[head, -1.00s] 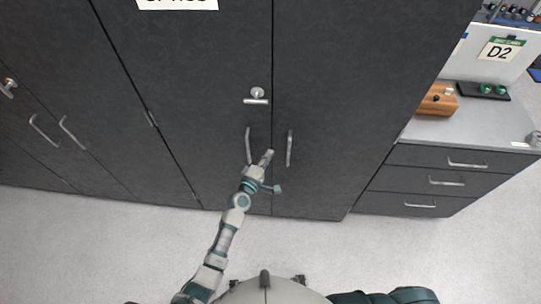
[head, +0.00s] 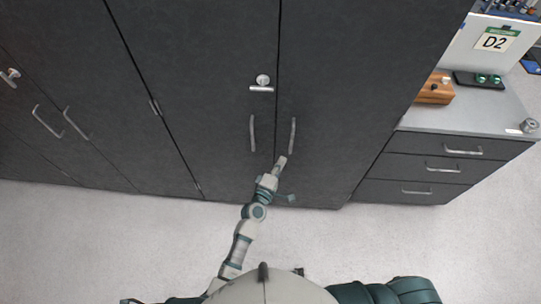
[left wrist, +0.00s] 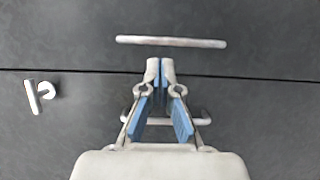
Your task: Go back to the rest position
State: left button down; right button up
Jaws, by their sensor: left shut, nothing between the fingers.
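My left gripper (head: 281,161) is in front of the dark double-door cabinet (head: 205,60), just below its two door handles. In the left wrist view my left gripper (left wrist: 160,68) has its fingertips together with nothing between them. One door handle (left wrist: 170,41) lies beyond the fingertips, apart from them. The other handle (left wrist: 205,117) is partly hidden behind the fingers. In the head view the left handle (head: 252,133) and right handle (head: 292,136) stand free, and both doors look closed. My right gripper is not in view.
A lock lever (head: 262,83) sticks out above the handles. To the right stands a drawer unit (head: 430,165) with a grey top, holding a wooden block (head: 436,92) and a dark tray (head: 465,78). The pale floor (head: 80,235) before the cabinets is clear.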

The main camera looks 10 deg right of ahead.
pick_arm(q)
jog(key=shift+s+d, duration=1.4)
jog(key=shift+s, duration=0.15)
jog(key=s+a+f+m+g+y, duration=0.25)
jog(key=s+a+f, duration=0.2)
jog(key=f, duration=0.75)
jog(key=s+a+f+m+g+y, duration=0.15)
jog(key=s+a+f+m, duration=0.35)
jog(key=f, duration=0.7)
jog(key=s+a+f+g+y, duration=0.1)
jog(key=s+a+f+g, duration=0.2)
jog(key=s+f, duration=0.6)
jog(key=s+a+f+m+g+y, duration=0.1)
jog(key=s+a+f+m+g, duration=0.1)
jog(key=s+a+f, duration=0.4)
jog(key=s+a+f+m+g+y, duration=0.2)
jog(key=s+a+f, duration=0.4)
jog(key=s, duration=0.6)
jog(key=s+a+f+m+g+y, duration=0.1)
jog(key=s+a+f+m+g, duration=0.1)
jog(key=s+a+f, duration=0.4)
jog(key=shift+s+a+m+g+y, duration=0.35)
jog(key=shift+s+a+g, duration=0.35)
jog(key=shift+s+a, duration=1.4)
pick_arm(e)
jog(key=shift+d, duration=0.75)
